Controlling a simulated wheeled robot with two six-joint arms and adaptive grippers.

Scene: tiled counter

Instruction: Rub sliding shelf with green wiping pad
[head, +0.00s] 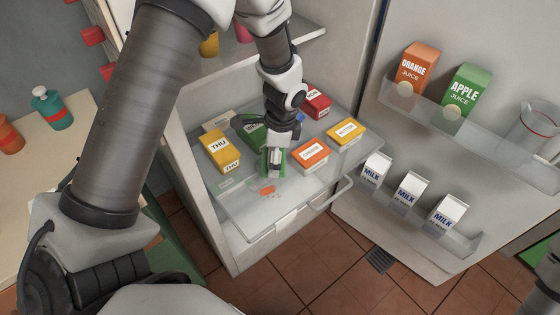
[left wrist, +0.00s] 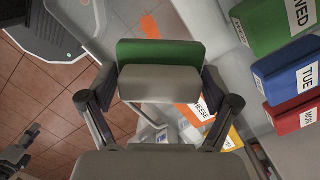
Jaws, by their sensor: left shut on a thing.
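The sliding shelf (head: 237,207) is a clear pane with a front handle, pulled out of the fridge. An orange smear (head: 267,191) lies on its front part; it also shows in the left wrist view (left wrist: 150,27). My left gripper (head: 275,165) is shut on the green wiping pad (left wrist: 160,52), over the shelf just behind the smear. The pad shows as a green edge (head: 264,162) in the head view. I cannot tell whether it touches the shelf. My right gripper (left wrist: 17,152) seems to show at the left edge of the left wrist view, its fingers unclear.
On the shelf stand a yellow THU box (head: 220,150), an orange cheese box (head: 312,154), a yellow box (head: 345,132), a red box (head: 316,102) and a green box (head: 254,134). The open door (head: 350,212) holds cartons. The shelf's front left is clear of boxes.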

